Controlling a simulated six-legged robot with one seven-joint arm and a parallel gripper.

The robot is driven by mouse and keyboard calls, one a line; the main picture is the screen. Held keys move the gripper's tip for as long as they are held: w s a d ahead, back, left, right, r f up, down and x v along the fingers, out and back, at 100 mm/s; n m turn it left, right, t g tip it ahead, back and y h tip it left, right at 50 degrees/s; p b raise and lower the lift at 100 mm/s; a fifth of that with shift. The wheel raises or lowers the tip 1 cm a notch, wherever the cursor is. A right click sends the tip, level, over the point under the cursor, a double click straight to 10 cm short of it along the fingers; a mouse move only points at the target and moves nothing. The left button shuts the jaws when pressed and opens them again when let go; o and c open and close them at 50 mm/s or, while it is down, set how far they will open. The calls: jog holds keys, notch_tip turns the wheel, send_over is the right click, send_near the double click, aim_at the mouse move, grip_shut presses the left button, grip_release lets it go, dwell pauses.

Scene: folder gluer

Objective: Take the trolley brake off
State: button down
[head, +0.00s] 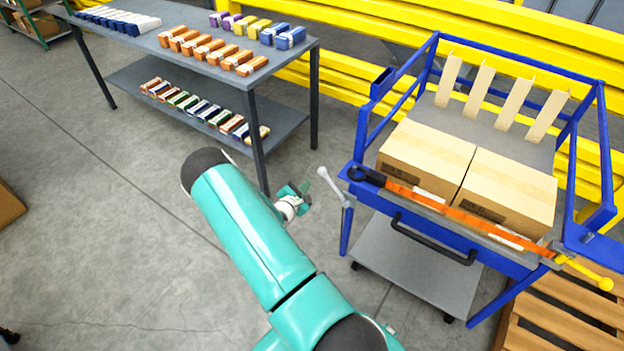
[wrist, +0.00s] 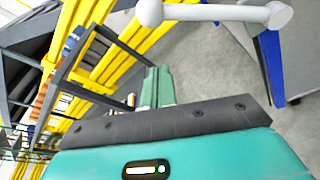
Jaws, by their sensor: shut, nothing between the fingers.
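The trolley has a blue frame (head: 345,230) and stands at the right in the head view; its blue leg (wrist: 269,70) shows in the wrist view. A pale grey lever with rounded ends (head: 333,186) sticks out from its front left corner. In the wrist view the lever (wrist: 215,12) crosses the top edge. I cannot tell for sure that it is the brake. My gripper (head: 305,190) is just left of the lever, apart from it. Its green fingers (wrist: 157,75) are shut and empty, below the lever's round end in the wrist view.
Two cartons (head: 427,155) sit in the trolley behind an orange bar (head: 455,212) with a yellow knob (head: 605,284). A black handle (head: 432,245) is on its front. A grey table (head: 285,55) with small boxes stands back left. A wooden pallet (head: 570,310) lies right.

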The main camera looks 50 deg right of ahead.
jog(key=v, duration=0.5)
jog(key=shift+s+a, duration=0.1)
jog(key=shift+a, duration=0.05)
jog(key=s+a+r+m+g+y, duration=0.1)
jog(key=a+r+m+g, duration=0.2)
jog(key=r, duration=0.5)
jog(key=s+a+r+m+g+y, duration=0.1)
jog(key=s+a+r+m+y, duration=0.2)
jog(key=r, duration=0.5)
jog(key=a+r+m+g, duration=0.25)
jog(key=r+m, duration=0.25)
jog(key=r, duration=0.3)
jog(key=s+a+r+m+t+y, duration=0.1)
jog(key=s+a+r+t+y, duration=0.1)
jog(key=a+r, duration=0.4)
jog(key=s+a+r+m+t+y, duration=0.1)
jog(key=s+a+r+t+y, duration=0.2)
jog(key=a, duration=0.9)
jog(key=s+a+r+m+t+y, duration=0.1)
jog(key=s+a+r+t+y, duration=0.2)
jog(key=s+a+r+y, duration=0.3)
jog(key=s+a+r, duration=0.2)
jog(key=s+r, duration=0.1)
jog(key=r, duration=0.1)
jog(key=shift+s+a+m, duration=0.25)
jog(key=shift+a+m, duration=0.15)
jog(key=shift+d, duration=0.15)
